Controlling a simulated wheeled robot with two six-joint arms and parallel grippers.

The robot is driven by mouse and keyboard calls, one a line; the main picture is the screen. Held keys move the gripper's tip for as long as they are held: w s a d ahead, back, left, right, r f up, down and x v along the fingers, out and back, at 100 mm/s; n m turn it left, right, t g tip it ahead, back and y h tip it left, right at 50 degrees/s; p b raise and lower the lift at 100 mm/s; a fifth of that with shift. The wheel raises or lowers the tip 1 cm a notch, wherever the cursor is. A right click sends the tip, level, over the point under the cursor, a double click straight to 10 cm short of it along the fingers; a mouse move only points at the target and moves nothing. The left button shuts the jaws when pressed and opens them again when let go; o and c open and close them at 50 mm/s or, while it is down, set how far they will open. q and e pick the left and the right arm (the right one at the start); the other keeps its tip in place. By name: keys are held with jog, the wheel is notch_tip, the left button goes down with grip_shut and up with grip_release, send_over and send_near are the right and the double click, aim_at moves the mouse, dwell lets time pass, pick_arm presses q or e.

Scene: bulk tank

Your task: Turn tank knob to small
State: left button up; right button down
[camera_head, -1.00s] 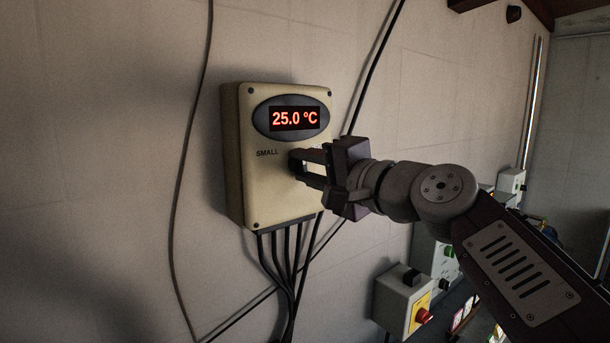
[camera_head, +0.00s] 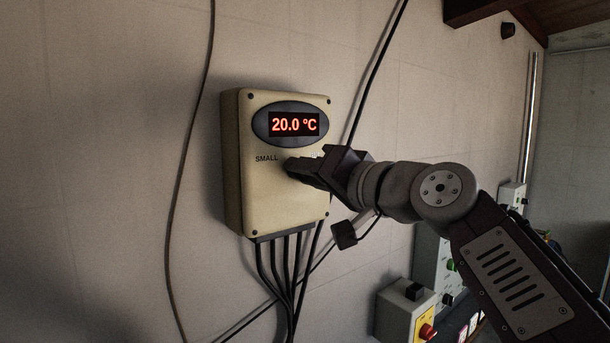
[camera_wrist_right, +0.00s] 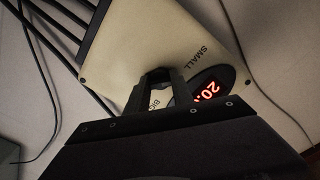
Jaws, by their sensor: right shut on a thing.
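The cream tank control box (camera_head: 270,205) is fixed to the wall left of centre. Its oval display (camera_head: 295,124) reads 20.0 °C in red. The word SMALL (camera_head: 266,158) is printed below the display on the left. My right gripper (camera_head: 295,168) reaches in from the right and is shut on the knob at the box front, just right of SMALL. The fingers hide the knob, so its pointing direction cannot be told. In the right wrist view, the fingers (camera_wrist_right: 160,78) meet the box face (camera_wrist_right: 130,45) between SMALL and a partly covered second label. My left gripper is not in view.
Several dark cables (camera_head: 278,275) hang from under the box. A long cable (camera_head: 190,150) runs down the wall to its left. A grey-and-yellow switch box with a red button (camera_head: 427,331) is at lower right.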

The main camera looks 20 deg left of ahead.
jog(key=shift+d+r, duration=0.1)
dwell(0.4)
jog(key=c, duration=1.1)
grip_release()
jog(key=shift+d, duration=0.1)
jog(key=b+v, duration=0.4)
jog(key=v, duration=0.5)
